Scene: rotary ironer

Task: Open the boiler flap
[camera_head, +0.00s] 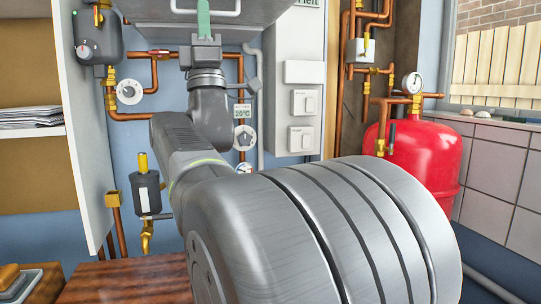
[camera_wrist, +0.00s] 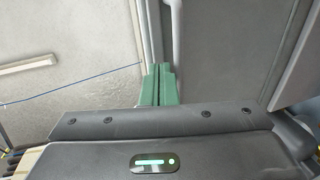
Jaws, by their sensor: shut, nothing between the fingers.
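The boiler's pale grey front panel (camera_head: 150,12), which I take to be the flap, shows at the top of the head view, cut off by the frame. A white bar handle (camera_head: 233,12) crosses it. My gripper (camera_head: 203,18) has green fingers, pointing up in front of the handle's middle. In the wrist view the fingers (camera_wrist: 158,85) are together and empty, just left of a pale bar (camera_wrist: 178,40) that looks like the handle. I cannot tell whether they touch it. A grey panel (camera_wrist: 225,50) fills the right of that view; my wrist housing hides the bottom.
Copper pipes with valves and gauges run below the boiler. A white control box (camera_head: 304,85) stands right of it. A white cabinet side (camera_head: 85,130) is close on the left. A red tank (camera_head: 418,158) stands at the right. My arm covers the lower middle.

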